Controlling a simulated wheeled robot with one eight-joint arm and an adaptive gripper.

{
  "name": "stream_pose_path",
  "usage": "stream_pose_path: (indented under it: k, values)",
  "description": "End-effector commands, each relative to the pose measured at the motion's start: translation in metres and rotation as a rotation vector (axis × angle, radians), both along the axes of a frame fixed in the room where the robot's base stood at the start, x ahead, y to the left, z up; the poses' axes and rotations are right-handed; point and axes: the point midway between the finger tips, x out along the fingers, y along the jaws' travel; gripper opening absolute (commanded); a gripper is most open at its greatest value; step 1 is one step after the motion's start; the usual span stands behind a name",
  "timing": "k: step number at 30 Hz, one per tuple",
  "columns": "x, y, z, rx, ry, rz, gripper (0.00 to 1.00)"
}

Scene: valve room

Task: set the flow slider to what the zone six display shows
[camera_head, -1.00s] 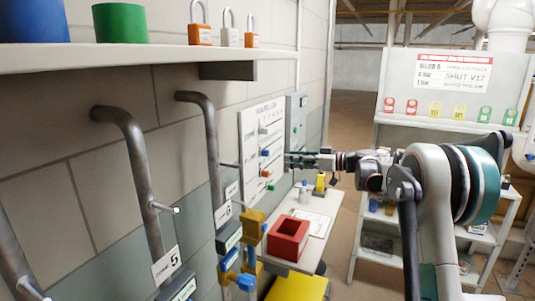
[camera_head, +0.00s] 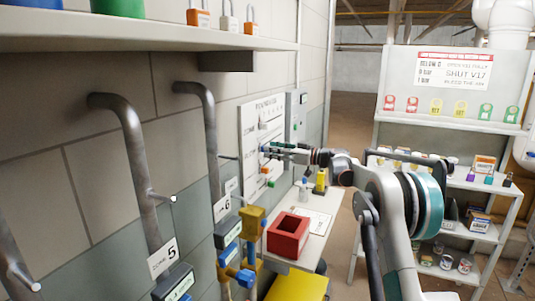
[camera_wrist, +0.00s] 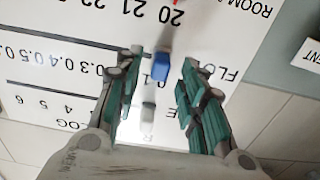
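The flow slider's blue knob (camera_wrist: 161,68) sits at the low end of its scale, near 0.1, in the wrist view, where the panel appears upside down. The knob covers part of the scale. My gripper (camera_wrist: 162,72) is open, with a finger on either side of the knob and a gap at each side. In the head view my gripper (camera_head: 268,150) is at the white slider panel (camera_head: 248,128). The zone six display (camera_head: 228,233) is below the tag marked 6 (camera_head: 222,208) on a pipe. Its digits are too small to read.
A grey-white knob (camera_wrist: 148,115) stands on the zone row beside the flow row, between my fingers' bases. A table with a red box (camera_head: 288,236) is below the panel. Pipe valves (camera_head: 250,222) stand left of it. A shelf (camera_head: 150,42) overhangs the wall.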

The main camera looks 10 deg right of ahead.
Motion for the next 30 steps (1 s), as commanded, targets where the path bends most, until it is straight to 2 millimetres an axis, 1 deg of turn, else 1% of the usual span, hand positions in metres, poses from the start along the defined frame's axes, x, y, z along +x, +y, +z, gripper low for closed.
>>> stream_pose_path:
  k: [3, 6, 17, 18, 20, 21, 22, 23, 30]
  values:
    - [0.01, 0.012, -0.002, 0.0, 0.0, 0.0, 0.37]
    - [0.014, 0.019, -0.001, 0.0, 0.0, 0.0, 0.37]
    - [0.017, 0.023, 0.0, 0.0, 0.0, -0.001, 0.37]
    - [0.017, 0.023, 0.0, 0.0, 0.0, -0.001, 0.32]
    - [0.017, 0.023, 0.0, 0.0, 0.0, -0.001, 0.19]
    - [0.017, 0.023, 0.0, 0.0, 0.0, -0.001, 0.09]
    - [0.017, 0.023, 0.0, 0.0, 0.0, -0.001, 0.03]
    - [0.017, 0.023, 0.0, 0.0, 0.0, -0.001, 0.0]
    - [0.019, 0.021, 0.001, 0.0, 0.0, -0.001, 0.0]
